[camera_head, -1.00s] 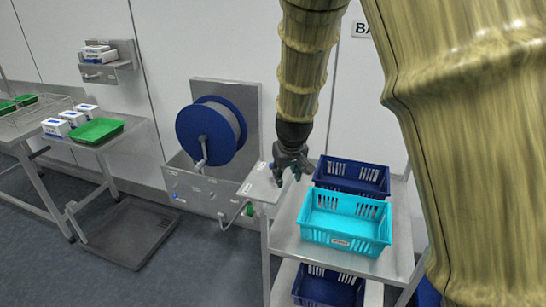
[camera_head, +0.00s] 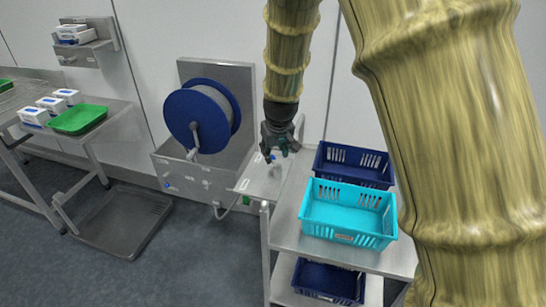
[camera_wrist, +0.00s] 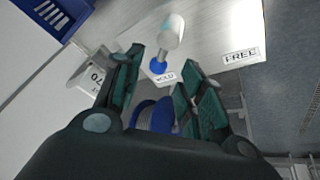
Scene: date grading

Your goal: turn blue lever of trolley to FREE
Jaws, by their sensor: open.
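The lever has a pale grey cylinder and a blue knob (camera_wrist: 158,66). In the wrist view the knob lies at the "HOLD" label (camera_wrist: 165,76). The "FREE" label (camera_wrist: 240,56) is to the right on the same metal plate (camera_wrist: 215,25). My gripper (camera_wrist: 163,68) is open, with one dark green finger to each side below the knob. I cannot tell whether a finger touches it. In the head view my gripper (camera_head: 278,150) hangs over the plate at the trolley's (camera_head: 285,228) left end, partly hiding the lever.
A turquoise crate (camera_head: 348,238) and a dark blue crate (camera_head: 338,153) stand on the trolley top, right of my gripper. Another blue crate (camera_head: 330,296) is on the lower shelf. Open floor lies front left.

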